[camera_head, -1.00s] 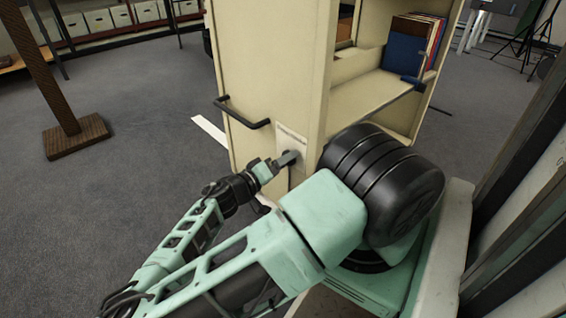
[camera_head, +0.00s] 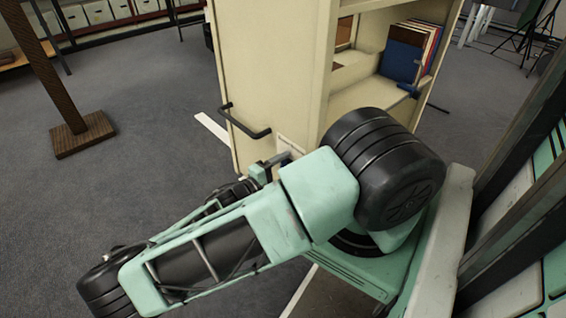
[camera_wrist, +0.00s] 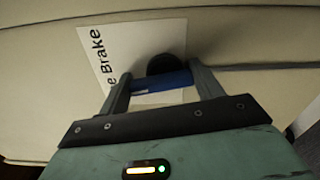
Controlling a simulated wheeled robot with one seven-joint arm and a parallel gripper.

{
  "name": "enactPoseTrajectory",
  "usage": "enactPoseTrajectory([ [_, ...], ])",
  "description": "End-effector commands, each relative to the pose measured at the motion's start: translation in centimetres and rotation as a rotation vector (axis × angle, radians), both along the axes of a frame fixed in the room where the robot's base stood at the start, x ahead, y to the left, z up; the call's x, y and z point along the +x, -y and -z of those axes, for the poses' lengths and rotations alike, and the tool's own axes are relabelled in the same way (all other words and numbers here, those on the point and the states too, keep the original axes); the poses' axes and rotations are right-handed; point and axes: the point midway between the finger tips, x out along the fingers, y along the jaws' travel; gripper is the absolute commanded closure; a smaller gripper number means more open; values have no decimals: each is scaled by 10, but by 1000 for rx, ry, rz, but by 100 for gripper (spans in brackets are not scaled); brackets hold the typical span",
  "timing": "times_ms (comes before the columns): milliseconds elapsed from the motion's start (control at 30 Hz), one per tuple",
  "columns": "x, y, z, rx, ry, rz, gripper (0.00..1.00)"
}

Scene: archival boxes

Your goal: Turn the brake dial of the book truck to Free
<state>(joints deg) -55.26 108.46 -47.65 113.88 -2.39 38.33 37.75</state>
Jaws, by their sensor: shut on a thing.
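The cream book truck (camera_head: 268,75) stands in front of me, with a black handle (camera_head: 245,125) on its end panel. In the wrist view a white label (camera_wrist: 105,52) on the panel reads "Brake", with part of the wording hidden. The brake dial shows as a dark round knob (camera_wrist: 167,63) with a blue bar (camera_wrist: 165,82) across its front. My gripper (camera_wrist: 161,79) has one finger on each side of the blue bar and is shut on it. In the head view my gripper (camera_head: 279,160) is at the panel, mostly hidden behind my arm. The dial's setting cannot be read.
Books (camera_head: 408,50) stand on the truck's open shelf at right. A wooden post on a square base (camera_head: 84,134) stands on the grey floor at left. Boxes (camera_head: 98,13) line a far shelf.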

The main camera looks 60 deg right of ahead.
Motion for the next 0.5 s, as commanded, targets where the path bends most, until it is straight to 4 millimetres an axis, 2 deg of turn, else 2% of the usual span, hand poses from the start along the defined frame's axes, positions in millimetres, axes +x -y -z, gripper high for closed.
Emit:
enactPoseTrajectory([
  [200, 1, 0, -3, 47, -181, 0, 57],
  [500, 2, 0, -1, 90, -360, 1, 57],
])
